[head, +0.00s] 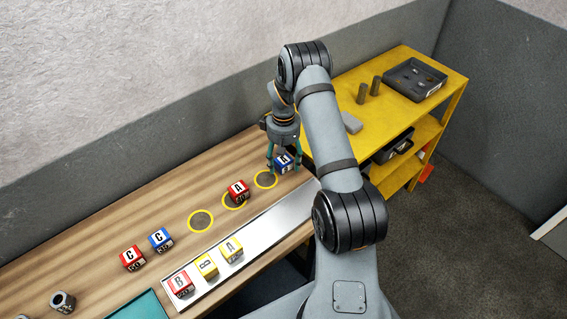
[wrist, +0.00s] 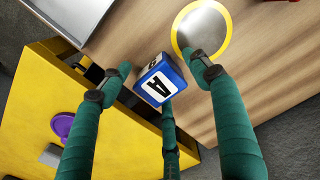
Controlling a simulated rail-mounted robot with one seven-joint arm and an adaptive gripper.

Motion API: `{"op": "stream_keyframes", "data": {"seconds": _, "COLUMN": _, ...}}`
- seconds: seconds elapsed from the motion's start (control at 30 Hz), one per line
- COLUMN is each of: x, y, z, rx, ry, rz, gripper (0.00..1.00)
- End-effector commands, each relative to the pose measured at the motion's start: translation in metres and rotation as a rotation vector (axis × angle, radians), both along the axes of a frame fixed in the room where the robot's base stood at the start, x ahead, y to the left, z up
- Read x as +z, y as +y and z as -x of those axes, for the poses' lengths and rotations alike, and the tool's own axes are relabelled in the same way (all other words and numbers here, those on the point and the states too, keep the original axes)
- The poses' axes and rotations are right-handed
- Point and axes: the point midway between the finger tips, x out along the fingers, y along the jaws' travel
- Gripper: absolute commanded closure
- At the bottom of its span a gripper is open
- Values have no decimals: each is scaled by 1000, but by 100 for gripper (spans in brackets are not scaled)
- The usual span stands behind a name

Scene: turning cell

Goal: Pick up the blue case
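A blue case (head: 283,161) with a white label sits at the right end of the wooden bench, just beyond a yellow ring. In the wrist view the same blue case (wrist: 160,82) shows a black letter A on its top. My gripper (head: 284,170) points down over it, its teal fingers around the case. In the wrist view the gripper (wrist: 160,75) looks open, with small gaps between the left and right fingertips and the case; the lower finger is very close to it. Another blue case (head: 161,239), marked C, stands at the left.
A red A case (head: 238,192) stands close by on a yellow ring. A red C case (head: 132,258) is further left. A metal tray (head: 262,222) holds a red case and two yellow ones. A yellow shelf (head: 440,62) stands right of the bench, with a dark tray (head: 415,78) on top.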

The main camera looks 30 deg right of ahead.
Motion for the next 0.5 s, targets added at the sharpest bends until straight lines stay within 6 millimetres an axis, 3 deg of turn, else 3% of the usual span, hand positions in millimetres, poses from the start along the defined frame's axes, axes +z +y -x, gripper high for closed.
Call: {"op": "stream_keyframes", "data": {"seconds": 0.5, "x": 0, "y": 0, "z": 0, "rx": 0, "ry": 0, "rz": 0, "gripper": 70}}
